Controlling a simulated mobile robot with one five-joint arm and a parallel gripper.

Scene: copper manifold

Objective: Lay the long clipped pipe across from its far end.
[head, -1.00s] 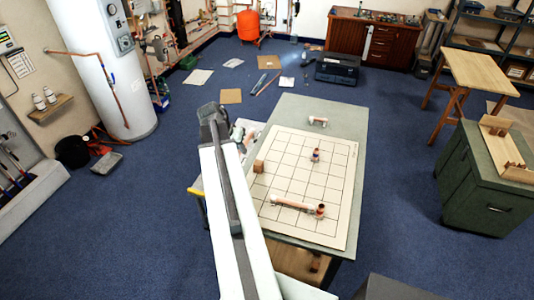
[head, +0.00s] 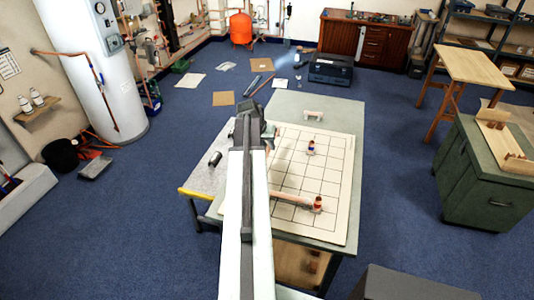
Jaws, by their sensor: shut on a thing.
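My gripper (head: 256,126) is at the far end of my arm, over the upper left edge of the gridded board (head: 335,222). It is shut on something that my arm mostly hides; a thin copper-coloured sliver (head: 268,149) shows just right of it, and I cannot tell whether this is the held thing. A long copper pipe (head: 291,198) lies across the near part of the board, with a reddish upright fitting (head: 318,204) at its right end. Its left end is hidden behind my arm. A small blue and copper fitting (head: 311,148) stands mid-board.
A small pale pipe piece (head: 313,115) lies on the green bench (head: 345,112) beyond the board. A grey side table (head: 205,179) with a yellow edge stands left, with a dark cylinder (head: 215,158) on it. The board's right half is mostly clear.

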